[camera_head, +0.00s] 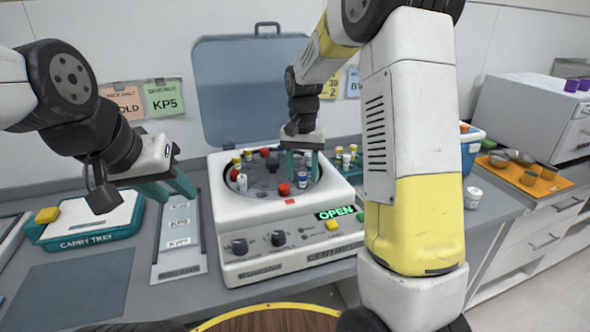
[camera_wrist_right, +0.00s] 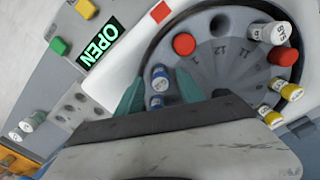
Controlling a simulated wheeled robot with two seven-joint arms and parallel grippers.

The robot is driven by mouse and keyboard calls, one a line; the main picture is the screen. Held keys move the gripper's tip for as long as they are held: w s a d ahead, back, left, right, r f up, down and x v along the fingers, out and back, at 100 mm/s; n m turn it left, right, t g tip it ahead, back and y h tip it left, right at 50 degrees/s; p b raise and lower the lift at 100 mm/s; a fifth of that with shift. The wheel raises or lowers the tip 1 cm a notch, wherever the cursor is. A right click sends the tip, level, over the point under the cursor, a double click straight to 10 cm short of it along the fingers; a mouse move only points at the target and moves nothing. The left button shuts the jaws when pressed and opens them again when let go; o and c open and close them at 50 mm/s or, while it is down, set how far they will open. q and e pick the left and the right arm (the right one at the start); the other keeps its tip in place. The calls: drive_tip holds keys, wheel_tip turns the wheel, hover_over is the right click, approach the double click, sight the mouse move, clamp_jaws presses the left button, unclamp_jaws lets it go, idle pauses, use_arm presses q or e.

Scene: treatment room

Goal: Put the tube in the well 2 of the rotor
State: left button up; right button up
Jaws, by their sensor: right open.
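The rotor (camera_head: 262,178) is a grey disc inside the open centrifuge. It also shows in the wrist view (camera_wrist_right: 215,70), with numbers including 11 and 12 readable. I cannot make out the number 2. My right gripper (camera_head: 302,160) is over the rotor's right side, pointing down and open. In the wrist view its teal fingers (camera_wrist_right: 160,92) stand on either side of a blue-capped tube (camera_wrist_right: 160,78). Another blue-and-white tube end (camera_wrist_right: 156,102) shows just below it, partly hidden. My left gripper (camera_head: 168,187) is open and empty, left of the centrifuge.
The centrifuge (camera_head: 285,268) displays OPEN, its lid (camera_head: 240,95) raised. Several red-, yellow- and white-capped tubes sit around the rotor. A carry tray (camera_head: 85,240) and labelled strip rack (camera_head: 180,245) lie left. A white jar (camera_head: 473,198) and orange tray (camera_head: 545,188) stand right.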

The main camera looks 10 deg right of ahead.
drive_tip(key=s+d+r+t, duration=0.1)
drive_tip(key=s+r, duration=0.2)
drive_tip(key=r, duration=0.4)
drive_tip(key=s+d+r, duration=0.1)
drive_tip(key=s+r, duration=0.1)
drive_tip(key=r, duration=0.5)
drive_tip(key=s+f+n+t+y, duration=0.1)
drive_tip(key=s+t, duration=0.4)
drive_tip(key=s, duration=1.4)
drive_tip(key=n+y, duration=0.1)
drive_tip(key=n, duration=0.1)
drive_tip(key=shift+d+n, duration=0.35)
drive_tip(key=shift+n, duration=0.05)
